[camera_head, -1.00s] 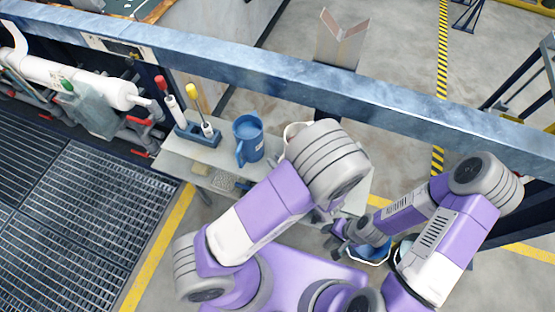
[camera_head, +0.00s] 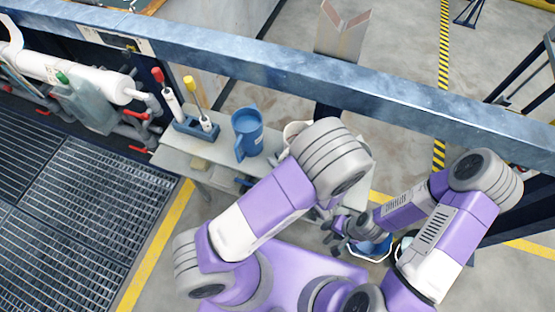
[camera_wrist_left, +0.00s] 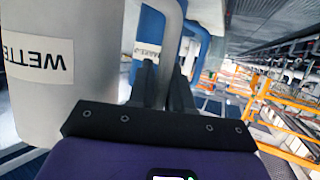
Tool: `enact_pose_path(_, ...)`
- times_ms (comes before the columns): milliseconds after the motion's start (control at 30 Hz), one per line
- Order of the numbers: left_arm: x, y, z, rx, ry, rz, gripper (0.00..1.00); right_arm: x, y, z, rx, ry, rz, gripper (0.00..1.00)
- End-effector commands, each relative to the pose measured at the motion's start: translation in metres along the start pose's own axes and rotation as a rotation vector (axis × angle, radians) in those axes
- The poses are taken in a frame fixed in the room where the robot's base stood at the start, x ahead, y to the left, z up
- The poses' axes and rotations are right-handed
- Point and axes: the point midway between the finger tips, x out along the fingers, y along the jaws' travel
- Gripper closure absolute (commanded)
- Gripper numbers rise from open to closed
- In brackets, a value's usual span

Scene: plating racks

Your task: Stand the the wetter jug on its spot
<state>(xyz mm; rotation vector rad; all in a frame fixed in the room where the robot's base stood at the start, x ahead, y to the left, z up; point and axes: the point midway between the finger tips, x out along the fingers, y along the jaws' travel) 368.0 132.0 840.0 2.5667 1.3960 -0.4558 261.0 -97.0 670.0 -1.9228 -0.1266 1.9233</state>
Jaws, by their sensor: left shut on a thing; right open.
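The wetter jug is pale, with a white WETTER label; it fills the left of the left wrist view (camera_wrist_left: 70,85). Its label reads upside down there. In the head view only a bit of its rim (camera_head: 291,132) shows, behind my left arm. My left gripper (camera_wrist_left: 163,82) is shut on the jug's grey handle (camera_wrist_left: 172,40); the head view hides these fingers behind the arm. I cannot tell whether the jug touches the bench. My right gripper (camera_head: 338,238) is open beside a blue bowl-like container. The jug's spot is not identifiable.
A blue jug (camera_head: 247,132) stands on the grey bench (camera_head: 180,160), just left of the wetter jug. Left of it is a blue holder (camera_head: 196,130) with red- and yellow-topped tools. The blue container (camera_head: 370,248) is at the right.

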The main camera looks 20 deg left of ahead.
Motion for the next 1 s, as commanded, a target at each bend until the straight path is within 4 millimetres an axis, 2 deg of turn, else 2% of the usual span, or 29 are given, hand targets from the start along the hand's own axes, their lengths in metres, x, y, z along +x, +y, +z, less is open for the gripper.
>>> enact_pose_path(267,0.002,0.0,0.005,-0.001,0.001,0.0,1.0,0.004,0.001,0.0,0.0,0.0,0.0,0.51)
enact_pose_path(300,0.002,0.0,0.005,-0.002,0.001,0.0,0.76,0.003,0.001,0.0,0.0,0.0,0.0,0.51)
enact_pose_path(467,0.002,0.0,0.005,-0.001,0.001,0.0,0.52,0.003,0.001,0.0,0.0,0.0,0.0,0.51)
enact_pose_path(767,0.001,0.0,0.005,0.001,-0.001,0.001,0.51,0.003,0.001,0.0,0.0,0.0,0.0,0.51)
enact_pose_path(867,-0.008,0.001,0.004,0.0,-0.001,0.002,0.51,0.0,0.0,0.0,0.0,0.0,0.0,0.51)
enact_pose_path(1000,-0.032,0.001,0.004,-0.001,-0.002,0.004,0.51,-0.006,-0.002,0.0,0.0,0.0,0.0,0.51)
